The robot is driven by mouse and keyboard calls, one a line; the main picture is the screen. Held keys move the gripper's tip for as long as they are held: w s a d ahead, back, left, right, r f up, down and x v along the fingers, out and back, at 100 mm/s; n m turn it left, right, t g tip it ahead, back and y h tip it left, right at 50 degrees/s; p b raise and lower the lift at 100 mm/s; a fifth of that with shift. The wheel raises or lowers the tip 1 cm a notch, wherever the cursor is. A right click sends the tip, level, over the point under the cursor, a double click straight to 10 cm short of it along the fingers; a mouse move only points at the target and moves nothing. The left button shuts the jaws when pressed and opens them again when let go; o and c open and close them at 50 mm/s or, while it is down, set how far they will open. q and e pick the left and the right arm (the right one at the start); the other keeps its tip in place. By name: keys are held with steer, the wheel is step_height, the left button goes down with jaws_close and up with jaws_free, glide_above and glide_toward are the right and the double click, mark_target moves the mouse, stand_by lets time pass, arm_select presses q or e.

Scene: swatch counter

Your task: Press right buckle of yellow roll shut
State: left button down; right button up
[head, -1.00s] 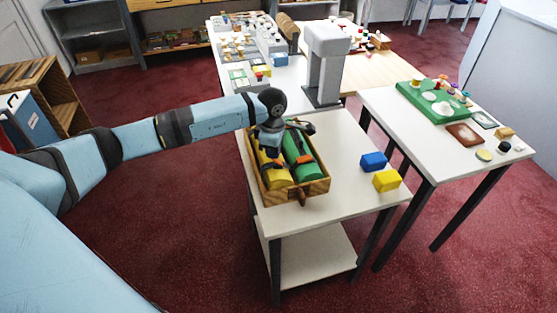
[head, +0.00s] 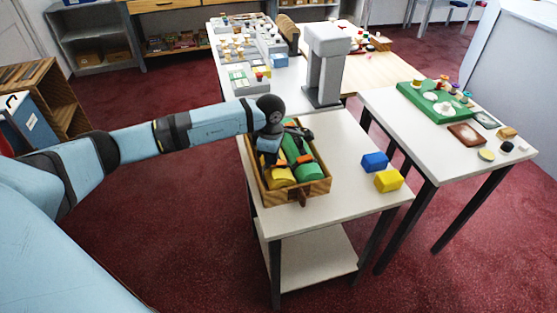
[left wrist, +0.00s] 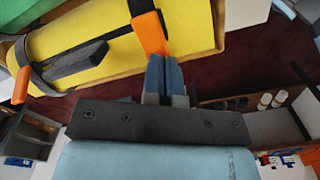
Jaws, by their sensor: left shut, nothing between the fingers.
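The yellow roll (head: 280,180) lies beside the green roll (head: 297,149) in a wooden tray (head: 312,188) on the near white table. In the left wrist view the yellow roll (left wrist: 90,45) has dark straps, a dark handle and two orange buckles. One buckle (left wrist: 149,34) is close by my fingers; the other (left wrist: 21,86) is at the far left. My left gripper (head: 269,162) is over the yellow roll and partly hides it. In the wrist view its fingers (left wrist: 164,65) are together and empty, with tips right beside the nearer buckle. I cannot tell whether they touch.
A blue block (head: 374,162) and a yellow block (head: 388,181) sit on the table to the right of the tray. A grey stand (head: 325,65) rises behind the tray. Bare tabletop (head: 345,190) lies between tray and blocks. Another table at right holds a green tray (head: 432,104).

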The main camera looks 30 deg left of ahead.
arm_select(q)
step_height(320, 180, up, 8)
steer(key=p, duration=0.4)
stand_by(0.6)
steer(key=shift+f, duration=0.1)
